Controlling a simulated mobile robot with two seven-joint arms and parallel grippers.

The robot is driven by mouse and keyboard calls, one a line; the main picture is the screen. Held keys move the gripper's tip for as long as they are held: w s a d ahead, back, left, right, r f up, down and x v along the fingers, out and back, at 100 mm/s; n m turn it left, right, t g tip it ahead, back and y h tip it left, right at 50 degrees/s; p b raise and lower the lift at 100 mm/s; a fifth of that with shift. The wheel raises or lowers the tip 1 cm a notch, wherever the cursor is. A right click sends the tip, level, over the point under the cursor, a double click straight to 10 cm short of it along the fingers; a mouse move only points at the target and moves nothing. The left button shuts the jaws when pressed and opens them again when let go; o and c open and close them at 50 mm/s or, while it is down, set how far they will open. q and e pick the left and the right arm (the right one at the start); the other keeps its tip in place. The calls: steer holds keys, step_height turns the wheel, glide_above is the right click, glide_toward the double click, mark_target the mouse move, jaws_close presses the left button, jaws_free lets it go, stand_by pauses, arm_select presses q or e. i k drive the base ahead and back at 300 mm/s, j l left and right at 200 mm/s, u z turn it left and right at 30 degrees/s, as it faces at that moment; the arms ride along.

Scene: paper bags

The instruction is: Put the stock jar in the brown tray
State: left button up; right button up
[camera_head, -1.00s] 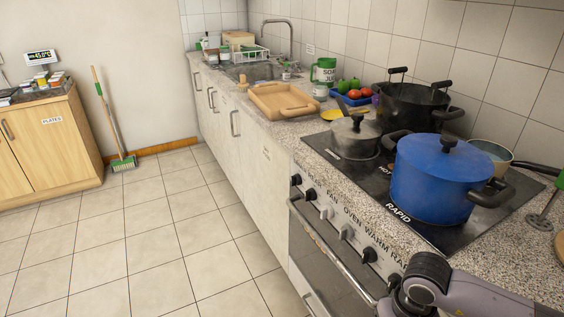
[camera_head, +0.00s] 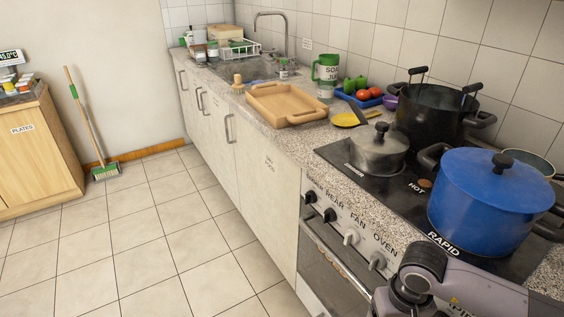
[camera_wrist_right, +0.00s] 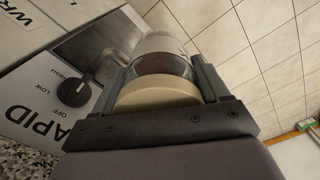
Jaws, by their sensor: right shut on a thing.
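My right gripper (camera_wrist_right: 163,64) is shut on a glass jar (camera_wrist_right: 160,46) with a broad beige lid and dark brownish contents, seen in the right wrist view. In the head view my right arm comes in at the lower right, beside the stove front, and the held jar is out of sight. The brown tray (camera_head: 276,100), wooden and empty, lies on the counter between sink and stove, well away from my right arm. My left gripper is not in view.
A blue pot (camera_head: 487,203), a grey lidded pot (camera_head: 378,153) and a black pot (camera_head: 427,118) stand on the stove. A green-handled jug (camera_head: 325,72) and a blue tray of vegetables are behind the brown tray. The floor (camera_head: 130,240) beside the counter is clear.

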mark_target(277, 108)
steer(key=i+j+z, duration=0.1)
steer(key=i+j, duration=0.6)
steer(key=j, duration=0.15)
steer(key=i+j+z, duration=0.15)
steer(key=i+j, duration=0.25)
steer(key=i+j+z, duration=0.1)
steer(key=i+j, duration=0.2)
steer(key=j, duration=0.25)
